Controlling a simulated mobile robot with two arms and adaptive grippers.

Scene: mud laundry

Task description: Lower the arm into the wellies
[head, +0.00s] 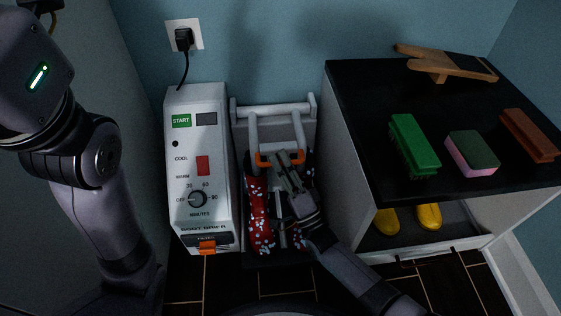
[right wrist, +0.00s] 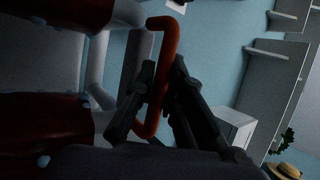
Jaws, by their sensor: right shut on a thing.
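The boot dryer (head: 200,150) is a white box with a START button, a dial and an orange latch on its front. Beside it, a white tubular arm (head: 254,130) stands over the red wellies with white spots (head: 259,215); the right-hand boot is mostly hidden by my arm. An orange handle (head: 265,161) crosses the tubes near the boot tops. My right gripper (head: 284,160) is shut on this handle. The right wrist view shows the orange handle (right wrist: 168,50) between the fingers (right wrist: 160,88). My left arm is at the left; its gripper is out of view.
A black-topped cabinet (head: 365,110) stands close on the right, with a green brush (head: 413,145), a sponge (head: 472,152), a brown brush (head: 530,135) and a wooden boot jack (head: 445,65) on top. Yellow boots (head: 429,216) sit inside. A plugged socket (head: 184,35) is on the wall.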

